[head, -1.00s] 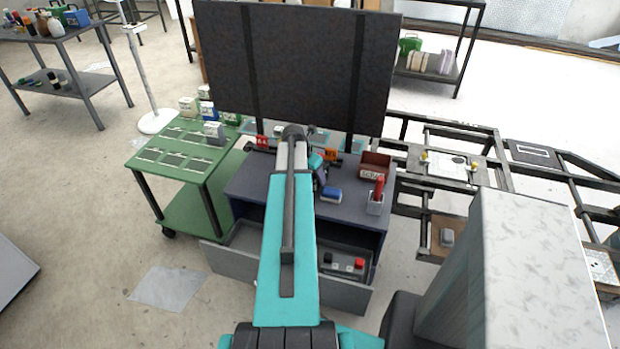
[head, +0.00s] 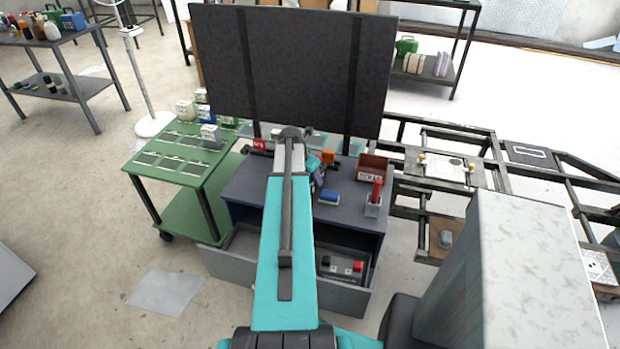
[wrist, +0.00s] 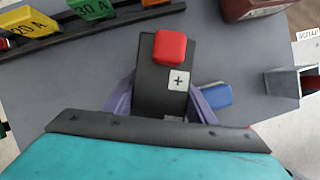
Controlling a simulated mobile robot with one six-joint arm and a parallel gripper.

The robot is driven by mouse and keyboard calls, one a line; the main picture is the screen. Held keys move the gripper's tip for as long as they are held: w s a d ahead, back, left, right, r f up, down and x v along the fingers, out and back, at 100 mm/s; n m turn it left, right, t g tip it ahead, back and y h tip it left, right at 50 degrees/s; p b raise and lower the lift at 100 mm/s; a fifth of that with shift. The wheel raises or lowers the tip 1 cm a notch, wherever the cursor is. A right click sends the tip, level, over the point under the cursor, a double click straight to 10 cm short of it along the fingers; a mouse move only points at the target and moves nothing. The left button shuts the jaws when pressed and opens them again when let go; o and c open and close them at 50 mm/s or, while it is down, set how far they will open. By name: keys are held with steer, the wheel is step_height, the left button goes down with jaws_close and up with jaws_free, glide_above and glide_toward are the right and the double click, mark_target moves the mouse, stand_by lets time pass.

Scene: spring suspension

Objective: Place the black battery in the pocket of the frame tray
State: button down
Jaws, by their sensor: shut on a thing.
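The black battery (wrist: 178,60) shows in the wrist view with a red cap and a white plus label. It sits between the purple fingers of my gripper (wrist: 160,88), which is shut on it. It is over the grey bench top (wrist: 235,65); I cannot tell its height. In the head view my own arm mostly hides the gripper and battery. To the right stands a dark metal frame. It carries a dark panel with a white rectangular outline (head: 530,153), perhaps the frame tray; I cannot tell for sure.
A blue box (head: 329,198), a brown bin (head: 373,168) and a red-handled item in a holder (head: 374,198) stand on the bench. Its drawer (head: 285,280) is open and holds a dark box with a red part (head: 341,268). A large dark panel (head: 288,75) rises behind.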

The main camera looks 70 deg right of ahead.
steer(key=shift+r+b, duration=0.9)
steer(key=shift+r, duration=4.1)
steer(key=shift+w, duration=0.1)
steer(key=shift+w+a, duration=0.3)
steer(key=shift+w, duration=0.45)
steer(key=w+a+r+m, duration=0.1)
steer(key=w+a, duration=1.1)
steer(key=w, duration=0.2)
steer(key=w+a+r, duration=0.2)
steer(key=w+a, duration=0.9)
steer(key=w, duration=0.4)
steer(key=w+a+r, duration=0.1)
steer(key=w+a, duration=0.2)
steer(key=a, duration=0.9)
steer(key=w+a+r+m, duration=0.1)
steer(key=w+a, duration=0.3)
steer(key=a, duration=0.9)
steer(key=w+a+r+m+g, duration=0.1)
steer(key=w+a, duration=0.3)
steer(key=a, duration=0.9)
steer(key=shift+w+r, duration=0.25)
steer(key=shift+r, duration=0.4)
